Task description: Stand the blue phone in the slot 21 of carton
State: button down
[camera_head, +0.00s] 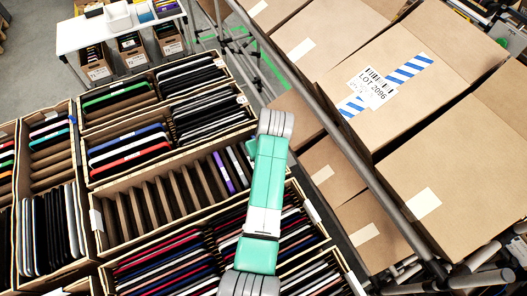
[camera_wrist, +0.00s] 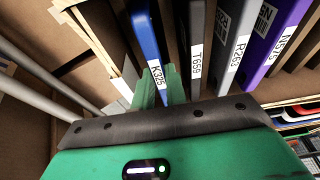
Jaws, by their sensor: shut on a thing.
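In the wrist view my green gripper (camera_wrist: 163,88) is shut on the lower end of a blue phone (camera_wrist: 148,36) labelled K325. The phone stands on edge, slightly tilted, between a cardboard edge on the left and a grey phone (camera_wrist: 197,45) labelled T659, with a dark gap beside it. How deep it sits is not clear. In the head view a long carton (camera_head: 97,222) has a row of empty slots and a few purple and grey phones at its right end. My arm hides the gripper and the blue phone there. No slot number is readable.
Right of T659 stand a grey phone (camera_wrist: 236,42) labelled R263 and a purple phone (camera_wrist: 277,32) labelled N515. Other full cartons surround the long one. A metal rack with big boxes (camera_head: 385,85) stands close on the right. A white table (camera_head: 117,30) is at the back.

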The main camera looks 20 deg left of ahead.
jog(key=shift+f, duration=0.25)
dwell(0.6)
jog(key=c, duration=1.3)
grip_release()
jog(key=shift+c, duration=0.2)
jog(key=p+v, duration=0.8)
jog(key=p, duration=0.1)
jog(key=shift+f, duration=0.1)
